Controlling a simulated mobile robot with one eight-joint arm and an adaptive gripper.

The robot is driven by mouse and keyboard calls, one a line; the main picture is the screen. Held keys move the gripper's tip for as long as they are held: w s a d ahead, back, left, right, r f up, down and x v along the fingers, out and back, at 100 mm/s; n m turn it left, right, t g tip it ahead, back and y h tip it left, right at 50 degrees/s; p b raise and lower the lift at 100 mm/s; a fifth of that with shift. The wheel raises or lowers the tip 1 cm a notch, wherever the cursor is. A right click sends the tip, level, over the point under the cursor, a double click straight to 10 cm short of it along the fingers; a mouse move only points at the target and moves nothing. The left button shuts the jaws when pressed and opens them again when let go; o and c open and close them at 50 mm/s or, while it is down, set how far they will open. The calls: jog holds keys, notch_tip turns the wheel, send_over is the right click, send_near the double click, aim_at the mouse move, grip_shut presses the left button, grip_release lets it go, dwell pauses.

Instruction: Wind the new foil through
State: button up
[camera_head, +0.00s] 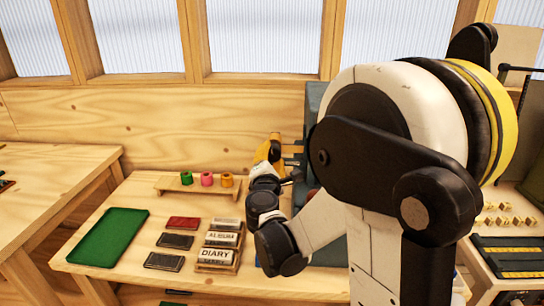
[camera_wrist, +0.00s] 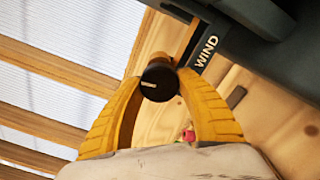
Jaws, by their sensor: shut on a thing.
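In the wrist view, my gripper (camera_wrist: 160,90) has its two yellow fingers closed around a round black knob (camera_wrist: 159,82) with a pale line on its face. The knob sits beside a dark machine (camera_wrist: 250,20) with a label (camera_wrist: 207,50) reading WIND. In the head view, my yellow gripper (camera_head: 270,150) is at the left side of the dark machine (camera_head: 315,100), which my arm largely hides. Three foil rolls stand on a small wooden rack (camera_head: 195,188): green (camera_head: 187,178), pink (camera_head: 207,179) and orange (camera_head: 227,180). Any foil in the machine is hidden.
A green tray (camera_head: 108,237) lies at the table's left. Dark and red flat pieces (camera_head: 174,241) lie beside a wooden holder (camera_head: 218,258) with plates reading ALBUM and DIARY. Another table (camera_head: 45,190) stands at left. A side table at right holds small brass-coloured pieces (camera_head: 505,215).

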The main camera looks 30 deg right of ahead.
jog(key=m, duration=0.4)
jog(key=shift+r+m, duration=0.1)
jog(key=shift+m, duration=0.2)
jog(key=shift+r+m, duration=0.1)
jog(key=shift+m, duration=2.4)
jog(key=o, duration=1.2)
jog(key=shift+a, duration=0.1)
jog(key=v, duration=1.2)
